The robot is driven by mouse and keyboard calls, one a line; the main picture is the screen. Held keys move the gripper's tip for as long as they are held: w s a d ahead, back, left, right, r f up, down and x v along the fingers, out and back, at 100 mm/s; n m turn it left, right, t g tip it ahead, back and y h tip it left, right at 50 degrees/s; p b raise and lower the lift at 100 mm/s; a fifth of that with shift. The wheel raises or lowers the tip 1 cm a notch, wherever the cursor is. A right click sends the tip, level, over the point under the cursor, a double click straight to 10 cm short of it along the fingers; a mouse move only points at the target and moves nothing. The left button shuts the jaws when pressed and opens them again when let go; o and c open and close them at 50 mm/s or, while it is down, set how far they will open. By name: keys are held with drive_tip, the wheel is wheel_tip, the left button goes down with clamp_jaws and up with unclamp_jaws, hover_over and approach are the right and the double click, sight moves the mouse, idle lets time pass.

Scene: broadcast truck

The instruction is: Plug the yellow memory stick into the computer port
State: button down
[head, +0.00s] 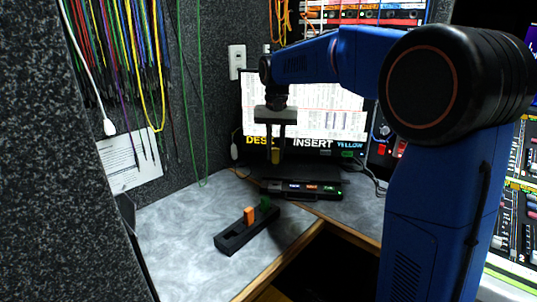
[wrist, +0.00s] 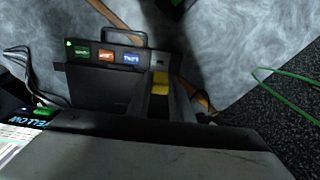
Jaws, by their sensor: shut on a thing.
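My gripper (head: 276,148) is shut on the yellow memory stick (head: 276,157) and holds it upright in the air in front of the monitor. In the wrist view the yellow stick (wrist: 160,84) shows between the fingers. The black computer unit (head: 302,189) lies on the desk below the gripper, with small lit labels on its front. In the wrist view these labels on the unit (wrist: 105,55) are green, orange and blue. The stick is apart from the unit.
A black holder (head: 232,241) on the grey desk (head: 175,245) carries an orange stick (head: 249,216) and a green stick (head: 265,203). The monitor (head: 330,105) stands behind, with "INSERT" and "YELLOW" readable. Cables lie right of the unit. A wooden desk edge (head: 280,262) borders a dark gap.

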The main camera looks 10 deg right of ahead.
sight(275, 163)
idle(0.3)
drive_tip(key=shift+f, duration=2.9)
drive_tip(key=shift+f, duration=1.35)
drive_tip(key=c, duration=1.5)
unclamp_jaws()
wheel_tip(275, 163, up, 17)
drive_tip(key=shift+f, duration=0.15)
drive_tip(key=shift+r, duration=0.35)
